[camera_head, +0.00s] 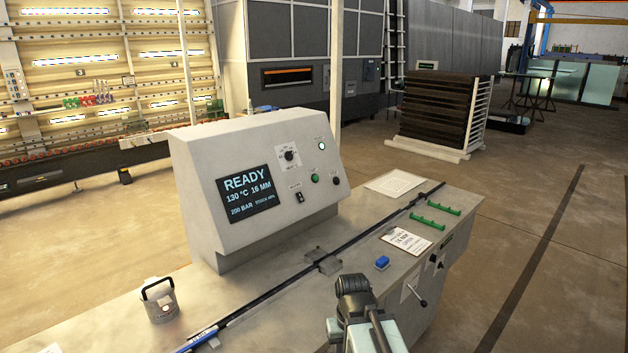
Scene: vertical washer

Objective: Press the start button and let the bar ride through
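The grey console (262,180) stands on the bench, its screen (248,191) reading READY, 130 °C, 16 MM and 200 BAR. A small green button (315,178) sits on its face, with a dark round button (336,180) to its right; I cannot read their labels. A long dark bar (290,282) lies along the bench in front of the console and passes through a small grey fixture (323,258). My gripper (353,286) is at the bottom centre, in front of the bar and apart from the console. Its fingers cannot be made out.
A blue block (382,262) and a clipboard (406,240) lie on the bench's near side. Two green holders (436,208) stand farther right. A handled metal canister (160,301) stands at left. A lever (415,296) sticks out from the bench front. Open floor lies to the right.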

